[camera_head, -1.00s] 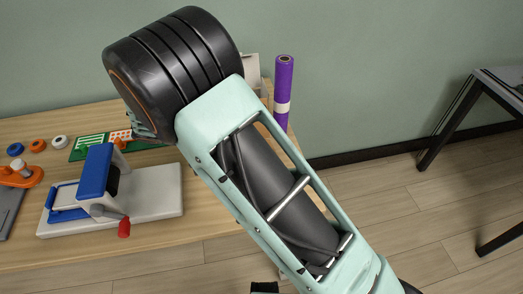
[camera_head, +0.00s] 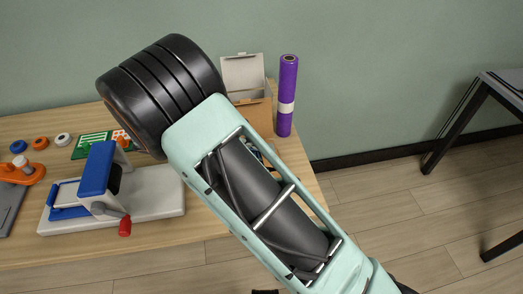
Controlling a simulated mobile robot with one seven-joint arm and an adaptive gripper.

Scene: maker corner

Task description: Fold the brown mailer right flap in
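A brown cardboard piece (camera_head: 259,113), which looks like part of the brown mailer, shows at the back right of the table. My arm hides most of it, and I cannot make out its right flap. A pale grey-white upright panel with a folded edge (camera_head: 243,78) stands just behind it; whether it belongs to the mailer is unclear. My gripper does not show; my arm's large black joint and pale green link block the view over the table.
A purple roll (camera_head: 286,95) stands upright right of the brown cardboard. A blue-and-white device (camera_head: 100,180) with a red-tipped handle sits on the wooden table (camera_head: 200,226) at left. Green and orange cards (camera_head: 90,144) and several small rings lie behind it. A black-legged table (camera_head: 455,125) stands at far right.

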